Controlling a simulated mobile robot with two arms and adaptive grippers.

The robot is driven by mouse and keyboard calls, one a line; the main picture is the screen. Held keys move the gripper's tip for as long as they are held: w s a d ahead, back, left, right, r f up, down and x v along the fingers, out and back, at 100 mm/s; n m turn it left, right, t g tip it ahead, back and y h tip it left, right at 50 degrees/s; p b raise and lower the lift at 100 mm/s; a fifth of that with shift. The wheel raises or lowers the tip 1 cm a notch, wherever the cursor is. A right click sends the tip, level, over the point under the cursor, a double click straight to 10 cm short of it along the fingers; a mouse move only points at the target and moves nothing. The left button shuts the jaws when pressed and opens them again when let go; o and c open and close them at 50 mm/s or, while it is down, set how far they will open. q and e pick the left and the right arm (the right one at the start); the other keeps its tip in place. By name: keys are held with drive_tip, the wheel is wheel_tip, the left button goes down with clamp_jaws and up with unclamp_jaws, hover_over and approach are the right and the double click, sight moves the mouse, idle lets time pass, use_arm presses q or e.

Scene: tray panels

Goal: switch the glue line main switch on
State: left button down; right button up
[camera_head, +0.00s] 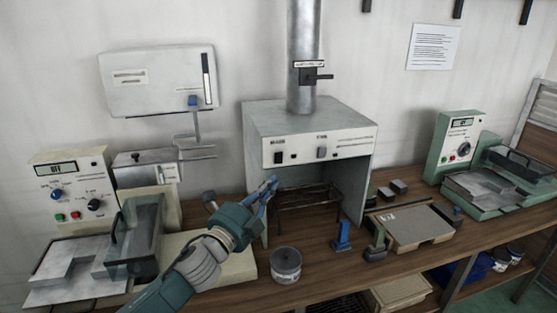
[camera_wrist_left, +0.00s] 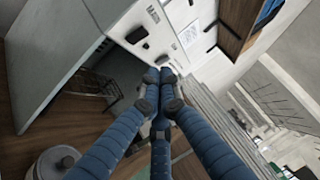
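No label that I can read clearly names the glue line main switch. The grey hood (camera_head: 310,121) in the middle has a white front panel with a black switch (camera_head: 278,157) at left and a grey switch (camera_head: 322,152) further right. The panel's dark switch also shows in the left wrist view (camera_wrist_left: 136,35). A white wall box (camera_head: 158,82) at upper left carries a blue switch (camera_head: 193,101). My left gripper (camera_head: 272,184) is just below the panel's left end, apart from the switches. In the left wrist view its blue fingers meet at the tips (camera_wrist_left: 159,80), empty. My right gripper is out of view.
A beige machine (camera_head: 72,173) with knobs stands at left, a green machine (camera_head: 450,150) at right. A round tin (camera_head: 286,264), a blue-handled tool (camera_head: 342,238) and a flat board (camera_head: 414,226) lie on the wooden bench (camera_head: 330,278). A wire rack (camera_head: 308,197) is under the hood.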

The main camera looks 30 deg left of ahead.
sight(278, 156)
use_arm(q)
drive_tip(key=shift+w+a+r+p, duration=0.3)
drive_tip(key=shift+w+a+p, duration=0.25)
drive_tip(key=shift+w, duration=1)
drive_tip(key=shift+w+a+r+p, duration=0.25)
drive_tip(key=shift+w+a+p, duration=0.35)
drive_tip(key=shift+w, duration=0.95)
drive_tip(key=shift+w+a+r+p, duration=0.3)
drive_tip(key=shift+w+a+p, duration=0.25)
drive_tip(key=shift+w, duration=1)
drive_tip(key=shift+w+a+r, duration=0.25)
drive_tip(key=shift+a+r, duration=0.1)
drive_tip(key=shift+r, duration=0.35)
drive_tip(key=shift+w+a+f, duration=0.15)
drive_tip(key=shift+f, duration=0.1)
